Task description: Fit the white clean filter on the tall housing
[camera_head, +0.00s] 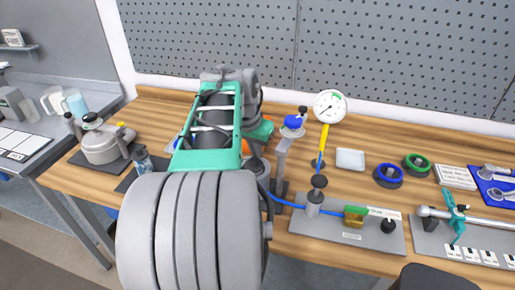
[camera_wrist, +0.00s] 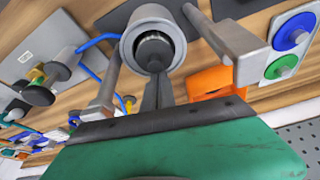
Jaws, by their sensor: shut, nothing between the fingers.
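In the wrist view, my gripper (camera_wrist: 156,98) shows as dark fingers held together with nothing between them. They point at a grey cylinder (camera_wrist: 128,42) with a dark round opening, close by; contact is unclear. I cannot be sure this cylinder is the tall housing. In the head view, my arm hides the gripper. A tall grey post (camera_head: 281,160) stands right of my arm, with a blue-and-white round part (camera_head: 293,122) at its top. A white rounded block (camera_head: 350,159) lies on the bench; I cannot tell whether it is the clean filter.
A dial gauge (camera_head: 330,106) stands on a yellow stem behind a grey plate (camera_head: 345,235) with a blue hose. A blue ring (camera_head: 388,175) and a green ring (camera_head: 416,164) lie to the right. A grey pot (camera_head: 99,143) is at left. Bare wood surrounds the white block.

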